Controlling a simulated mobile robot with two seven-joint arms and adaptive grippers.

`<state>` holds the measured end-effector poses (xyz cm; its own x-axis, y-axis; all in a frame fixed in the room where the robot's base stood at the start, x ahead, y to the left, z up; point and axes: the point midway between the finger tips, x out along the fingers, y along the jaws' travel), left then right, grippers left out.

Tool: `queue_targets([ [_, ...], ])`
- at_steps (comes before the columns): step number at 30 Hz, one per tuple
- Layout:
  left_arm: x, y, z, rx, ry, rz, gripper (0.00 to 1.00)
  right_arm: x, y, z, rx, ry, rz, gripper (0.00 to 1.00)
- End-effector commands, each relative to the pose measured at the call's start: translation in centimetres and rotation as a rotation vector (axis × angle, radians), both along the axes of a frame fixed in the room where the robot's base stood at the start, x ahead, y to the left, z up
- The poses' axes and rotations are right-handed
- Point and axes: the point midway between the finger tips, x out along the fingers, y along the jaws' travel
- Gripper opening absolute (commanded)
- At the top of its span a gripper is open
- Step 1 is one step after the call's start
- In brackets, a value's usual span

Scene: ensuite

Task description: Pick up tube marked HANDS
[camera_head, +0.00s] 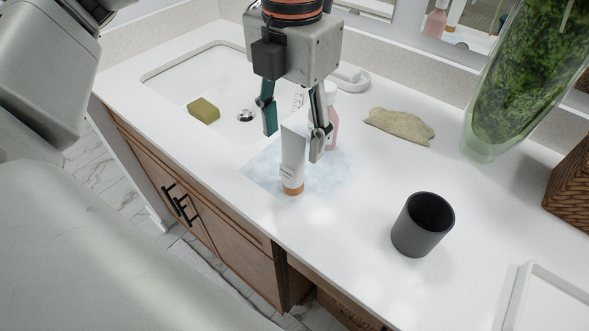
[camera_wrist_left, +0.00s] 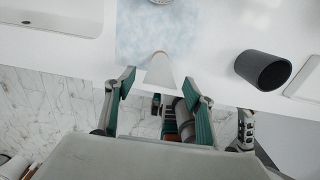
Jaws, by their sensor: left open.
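A white tube (camera_head: 292,162) with an orange cap stands upright on its cap on the counter; its lettering is too small to read. My left gripper (camera_head: 294,145) is open above the counter, with its two fingers on either side of the tube's upper part. In the left wrist view the tube's pale tapered end (camera_wrist_left: 160,70) shows between and just ahead of the fingertips (camera_wrist_left: 158,88). I see no grip on the tube. My right gripper is not clearly seen in either view.
A pink bottle (camera_head: 331,115) stands close behind the right finger. A dark cup (camera_head: 422,226) stands to the right. A beige cloth (camera_head: 400,125) and a green glass vase (camera_head: 520,80) are at the back. A sink with a green sponge (camera_head: 203,110) lies left. The counter's front edge is close to the tube.

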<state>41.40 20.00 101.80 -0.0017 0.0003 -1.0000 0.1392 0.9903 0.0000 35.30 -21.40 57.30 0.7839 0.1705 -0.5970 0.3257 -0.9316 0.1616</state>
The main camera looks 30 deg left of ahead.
Motion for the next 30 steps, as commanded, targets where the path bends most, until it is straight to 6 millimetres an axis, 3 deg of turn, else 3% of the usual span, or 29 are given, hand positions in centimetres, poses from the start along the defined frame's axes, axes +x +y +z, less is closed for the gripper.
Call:
queue_targets([
  [2,0.0,0.0,-0.8,-0.001,0.002,0.001,0.54,0.2,-0.1,0.0,-0.002,-0.003,0.0,0.4],
  [8,0.0,0.0,-0.7,-0.001,-0.001,0.001,0.54,0.6,-0.1,0.7,-0.001,-0.016,-0.001,0.4],
  [15,0.0,0.0,-0.7,-0.001,0.0,0.001,0.0,0.6,-0.1,0.5,0.0,-0.015,-0.003,0.4],
  [23,0.0,0.0,-0.6,-0.001,-0.002,0.001,0.0,0.4,-0.1,0.2,-0.001,-0.008,-0.002,0.4],
  [30,0.1,0.0,2.9,-0.001,-0.009,0.003,0.0,0.7,-0.1,1.0,0.002,-0.017,-0.004,0.4],
])
